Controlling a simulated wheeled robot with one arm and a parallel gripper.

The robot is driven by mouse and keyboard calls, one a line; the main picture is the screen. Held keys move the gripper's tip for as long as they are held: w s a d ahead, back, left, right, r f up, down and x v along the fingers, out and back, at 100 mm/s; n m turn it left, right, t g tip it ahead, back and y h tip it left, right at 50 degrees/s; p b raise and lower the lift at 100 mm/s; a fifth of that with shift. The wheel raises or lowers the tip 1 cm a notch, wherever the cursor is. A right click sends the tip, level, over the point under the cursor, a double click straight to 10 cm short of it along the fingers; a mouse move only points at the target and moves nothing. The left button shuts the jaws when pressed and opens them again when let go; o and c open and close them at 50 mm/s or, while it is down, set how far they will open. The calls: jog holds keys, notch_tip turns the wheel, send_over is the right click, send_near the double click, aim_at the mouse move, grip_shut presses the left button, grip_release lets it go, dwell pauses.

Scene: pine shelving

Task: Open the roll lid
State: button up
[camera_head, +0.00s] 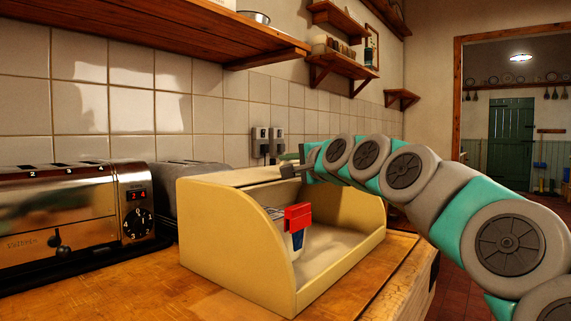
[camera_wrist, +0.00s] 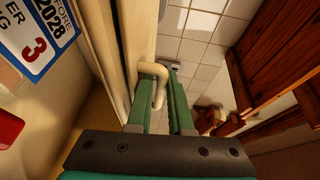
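The cream bread bin (camera_head: 237,223) stands on the wooden counter with its front open. Its roll lid is rolled back out of the opening, up near the top. My gripper (camera_head: 297,169) is at the top of the bin towards the back. In the wrist view the lid's cream handle (camera_wrist: 157,88) lies between the two green fingers of my gripper (camera_wrist: 161,98), which are close about it. The left finger passes inside the handle's loop. Inside the bin is a white and blue packet with a red clip (camera_head: 298,217); the clip shows partly in the wrist view.
A chrome toaster (camera_head: 75,212) stands left of the bin, with a grey appliance (camera_head: 186,149) behind. Wall sockets (camera_head: 268,142) are behind the bin. A wooden shelf (camera_head: 150,30) overhangs at upper left; smaller shelves (camera_head: 342,65) hang further right. The counter front (camera_head: 215,300) is clear.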

jog(key=shift+o, duration=0.3)
jog(key=b+v, duration=0.1)
jog(key=v, duration=0.6)
jog(key=shift+s+d, duration=0.25)
jog(key=shift+s, duration=0.05)
